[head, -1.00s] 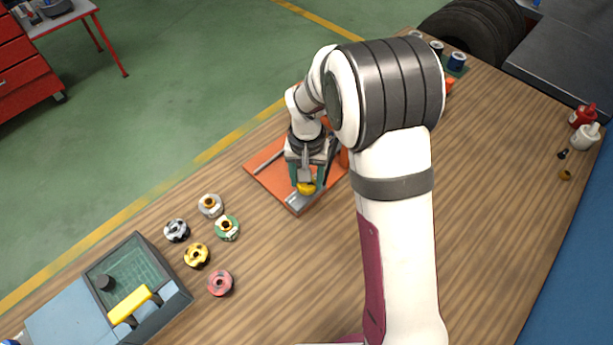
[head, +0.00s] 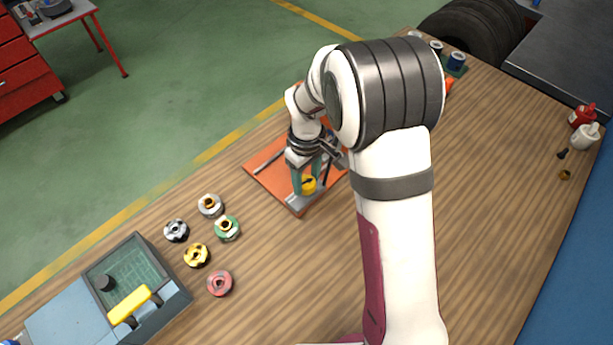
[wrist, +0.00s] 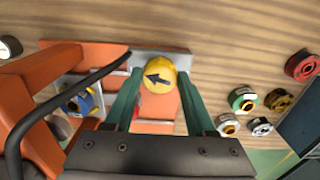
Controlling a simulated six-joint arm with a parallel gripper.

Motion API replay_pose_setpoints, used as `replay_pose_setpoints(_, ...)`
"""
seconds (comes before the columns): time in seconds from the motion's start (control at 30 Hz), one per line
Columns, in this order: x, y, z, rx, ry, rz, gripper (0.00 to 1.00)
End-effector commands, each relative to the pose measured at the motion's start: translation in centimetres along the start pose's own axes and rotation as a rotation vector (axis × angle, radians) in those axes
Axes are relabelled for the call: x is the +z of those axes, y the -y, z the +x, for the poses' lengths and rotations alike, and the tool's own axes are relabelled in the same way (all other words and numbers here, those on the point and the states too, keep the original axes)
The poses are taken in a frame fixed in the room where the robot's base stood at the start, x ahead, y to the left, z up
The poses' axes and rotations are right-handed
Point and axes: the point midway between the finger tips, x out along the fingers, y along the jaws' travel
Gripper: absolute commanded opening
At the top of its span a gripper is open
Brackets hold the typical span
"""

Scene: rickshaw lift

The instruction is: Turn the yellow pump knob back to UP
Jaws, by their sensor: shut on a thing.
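The yellow pump knob (wrist: 159,77) has a black arrow on its top and sits on a grey plate (wrist: 187,62) at the edge of the orange base. In the wrist view its arrow points left. My gripper (wrist: 157,82) has its two green fingers on either side of the knob and is shut on it. Lettering around the knob cannot be read.
Several ring-shaped parts, among them a red one (head: 220,283) and a green one (head: 227,228), lie left of the base. A black hose (wrist: 62,95) curves beside my gripper in the wrist view.

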Motion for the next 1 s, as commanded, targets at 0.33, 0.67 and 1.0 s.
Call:
replay_pose_setpoints(0.33,-0.04,-0.03,-0.01,0.001,-0.001,-0.204,0.0)
replay_pose_setpoints(0.67,-0.05,-0.03,-0.01,0.001,-0.001,-0.278,0.0)
replay_pose_setpoints(1.0,-0.04,-0.03,-0.01,0.001,-0.001,-0.287,0.0)
